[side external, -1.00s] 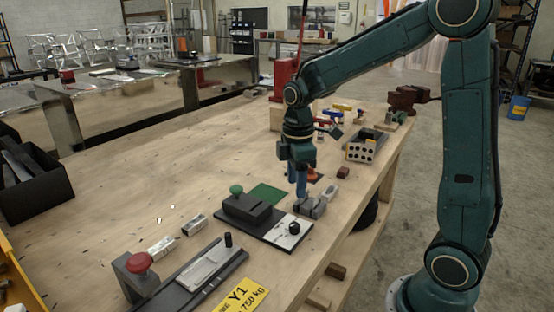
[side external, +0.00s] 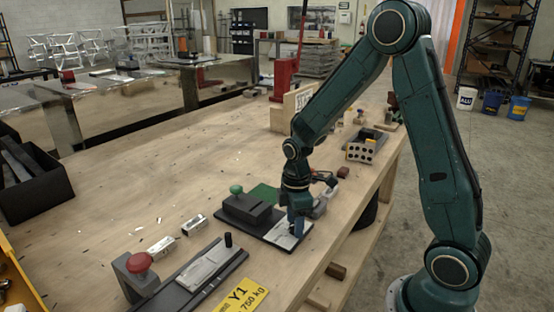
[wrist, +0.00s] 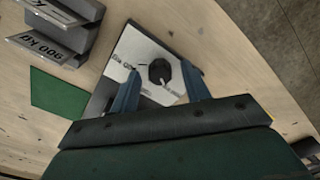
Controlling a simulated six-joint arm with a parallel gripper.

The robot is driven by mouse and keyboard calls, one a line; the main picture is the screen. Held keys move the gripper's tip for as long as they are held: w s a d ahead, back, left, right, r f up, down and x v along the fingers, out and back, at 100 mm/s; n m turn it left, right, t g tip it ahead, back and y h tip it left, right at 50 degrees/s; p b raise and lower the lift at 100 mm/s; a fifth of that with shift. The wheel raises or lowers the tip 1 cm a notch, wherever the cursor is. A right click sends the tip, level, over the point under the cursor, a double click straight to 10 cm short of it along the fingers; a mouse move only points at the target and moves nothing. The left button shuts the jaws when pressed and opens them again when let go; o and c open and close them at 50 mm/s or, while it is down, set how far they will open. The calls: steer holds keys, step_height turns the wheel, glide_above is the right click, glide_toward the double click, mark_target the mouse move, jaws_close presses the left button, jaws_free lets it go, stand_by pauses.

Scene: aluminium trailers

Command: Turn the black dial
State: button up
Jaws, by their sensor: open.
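The black dial (wrist: 159,71) sits on a light, lettered plate (wrist: 135,48) in the wrist view, with a mark line beside it. My gripper (wrist: 158,72) is open, its two blue fingers on either side of the dial with a gap to each. I cannot tell whether the tips reach down level with it. In the side view my gripper (side external: 297,230) points down over the plate (side external: 283,240) at the right end of the dark fixture, and its fingers hide the dial.
A red button (side external: 139,263) and yellow sign (side external: 241,296) are nearer the camera. A grey holed block (side external: 361,151) stands farther back. The table's left middle is mostly clear.

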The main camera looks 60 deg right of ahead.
steer(key=shift+f, duration=0.15)
steer(key=c, duration=1)
steer(key=shift+m, duration=0.5)
steer(key=m, duration=1.1)
